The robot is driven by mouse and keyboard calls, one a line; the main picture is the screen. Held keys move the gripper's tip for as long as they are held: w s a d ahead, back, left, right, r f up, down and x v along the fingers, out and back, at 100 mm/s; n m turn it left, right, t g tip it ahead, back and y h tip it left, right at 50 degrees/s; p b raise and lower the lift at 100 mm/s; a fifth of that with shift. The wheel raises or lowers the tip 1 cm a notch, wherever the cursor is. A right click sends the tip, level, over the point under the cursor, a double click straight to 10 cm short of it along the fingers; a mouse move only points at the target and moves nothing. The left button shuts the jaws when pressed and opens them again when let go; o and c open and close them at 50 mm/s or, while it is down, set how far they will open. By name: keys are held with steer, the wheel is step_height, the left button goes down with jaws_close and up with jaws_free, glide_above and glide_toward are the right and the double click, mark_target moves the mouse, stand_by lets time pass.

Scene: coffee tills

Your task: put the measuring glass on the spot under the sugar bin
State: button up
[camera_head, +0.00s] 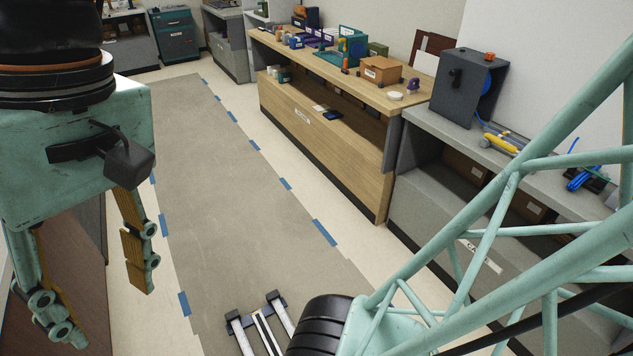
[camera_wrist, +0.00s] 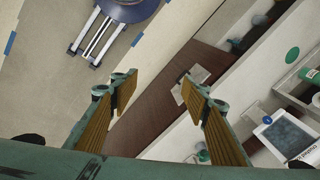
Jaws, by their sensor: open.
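My gripper (camera_head: 98,300) hangs open and empty at the left of the head view. Its two fingers stand wide apart in the wrist view (camera_wrist: 155,88), above a brown surface and a pale counter. A green round spot (camera_wrist: 292,56) lies on the pale surface at the right of the wrist view. I cannot make out the measuring glass in either view.
A wooden counter (camera_head: 345,77) with boxes and small items stands across the aisle. A grey counter (camera_head: 545,185) with a dark machine (camera_head: 466,88) stands at the right. A green container (camera_wrist: 310,75) stands near the green spot.

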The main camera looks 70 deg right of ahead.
steer(key=s+d+r+n+t+h, duration=0.1)
steer(key=d+r+t+h, duration=0.1)
steer(key=d, duration=0.4)
steer(key=shift+s+d+r+t, duration=0.15)
steer(key=shift+s+d+t, duration=0.1)
steer(key=shift+s+t, duration=0.1)
steer(key=shift+d, duration=0.35)
stand_by(0.6)
